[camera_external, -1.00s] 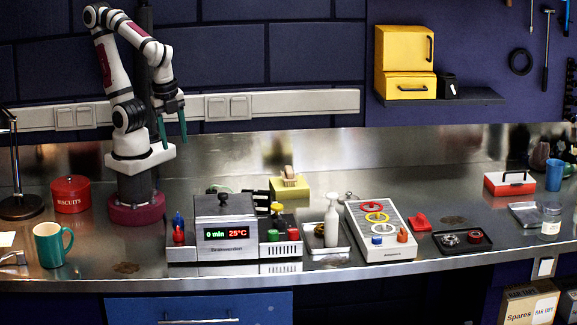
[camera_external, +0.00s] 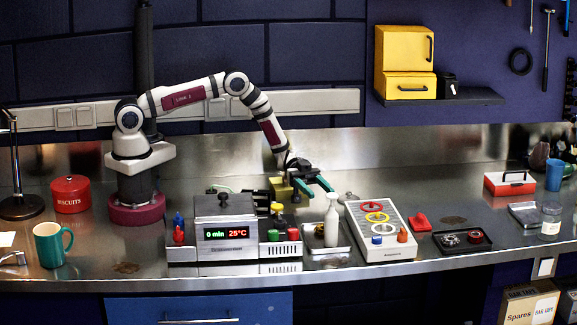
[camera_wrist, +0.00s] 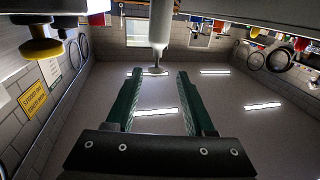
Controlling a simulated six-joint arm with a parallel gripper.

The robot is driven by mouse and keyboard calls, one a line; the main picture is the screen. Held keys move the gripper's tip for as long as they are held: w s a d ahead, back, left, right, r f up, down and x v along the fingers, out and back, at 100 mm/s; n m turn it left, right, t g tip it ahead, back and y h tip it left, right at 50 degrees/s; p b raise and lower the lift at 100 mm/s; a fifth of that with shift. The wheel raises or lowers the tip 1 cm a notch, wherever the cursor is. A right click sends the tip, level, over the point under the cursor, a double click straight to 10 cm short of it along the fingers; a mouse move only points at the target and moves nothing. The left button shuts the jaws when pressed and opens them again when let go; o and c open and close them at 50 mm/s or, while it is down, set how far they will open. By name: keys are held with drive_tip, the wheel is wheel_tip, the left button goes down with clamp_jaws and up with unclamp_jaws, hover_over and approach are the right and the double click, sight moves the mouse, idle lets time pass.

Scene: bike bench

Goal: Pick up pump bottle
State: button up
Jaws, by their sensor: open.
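The white pump bottle (camera_external: 331,222) stands upright on a small tray (camera_external: 318,248) near the front of the bench. My gripper (camera_external: 323,188) is open, with its green fingers just behind and above the bottle's nozzle in the external view. In the wrist view the pump bottle (camera_wrist: 160,30) hangs from the top of the picture, its nozzle between and a little beyond the tips of my open fingers (camera_wrist: 155,75). Nothing is held. The bottle's base lies outside the wrist view.
A heating unit with a display (camera_external: 225,235) stands left of the bottle, with coloured knobs (camera_external: 278,225) close by. A sloped panel with coloured rings (camera_external: 380,230) stands right of it. A yellow block (camera_external: 284,190) sits behind my gripper.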

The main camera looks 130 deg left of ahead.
sight(332, 206)
drive_tip(key=x, duration=1)
drive_tip(key=shift+s+d+f, duration=0.1)
drive_tip(key=shift+s+d, duration=0.1)
clamp_jaws()
idle(0.8)
